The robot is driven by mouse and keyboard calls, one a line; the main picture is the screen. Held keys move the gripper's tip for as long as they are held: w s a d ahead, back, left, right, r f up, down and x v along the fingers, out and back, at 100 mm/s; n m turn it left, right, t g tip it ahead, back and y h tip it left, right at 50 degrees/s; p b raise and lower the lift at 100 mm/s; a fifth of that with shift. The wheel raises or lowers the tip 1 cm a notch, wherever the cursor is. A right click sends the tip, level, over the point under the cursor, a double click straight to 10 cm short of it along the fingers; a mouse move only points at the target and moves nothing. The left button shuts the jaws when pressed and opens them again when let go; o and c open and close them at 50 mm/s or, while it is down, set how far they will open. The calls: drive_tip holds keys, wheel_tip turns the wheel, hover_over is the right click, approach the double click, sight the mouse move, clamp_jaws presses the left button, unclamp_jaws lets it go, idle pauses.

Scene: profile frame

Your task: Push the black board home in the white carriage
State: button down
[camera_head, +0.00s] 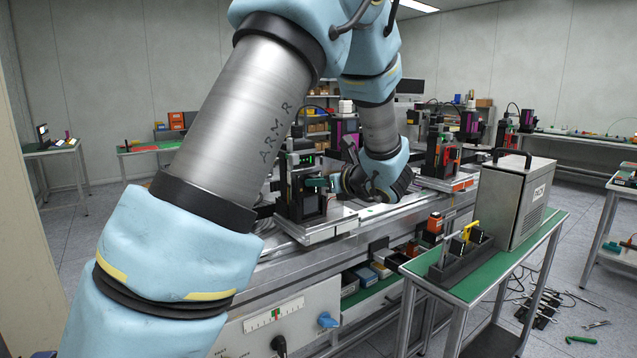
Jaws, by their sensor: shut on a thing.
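My gripper (336,184) is at the end of my arm in the middle of the view, pointing left. It is small and partly hidden by my own wrist. It appears shut on a small teal part (317,186) at the side of a dark upright unit (299,196). The white carriage (322,228) is the pale plate under that unit, on the long bench. I cannot pick out the black board clearly among the dark parts there. How far it sits in the carriage cannot be told.
A similar dark unit (437,160) stands further right on the bench. A green-topped cart (478,283) at the front right carries a grey metal box (513,200) and a black tool rack (461,259). My arm covers much of the left and centre.

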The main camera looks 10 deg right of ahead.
drive_tip(key=c, duration=0.7)
unclamp_jaws()
drive_tip(key=shift+o, duration=0.2)
drive_tip(key=shift+s, duration=0.1)
drive_tip(key=b+v, duration=0.2)
drive_tip(key=v, duration=0.8)
drive_tip(key=shift+s+d+b, duration=0.2)
drive_tip(key=shift+s+b, duration=0.05)
drive_tip(key=shift+b, duration=0.05)
drive_tip(key=shift+r, duration=0.1)
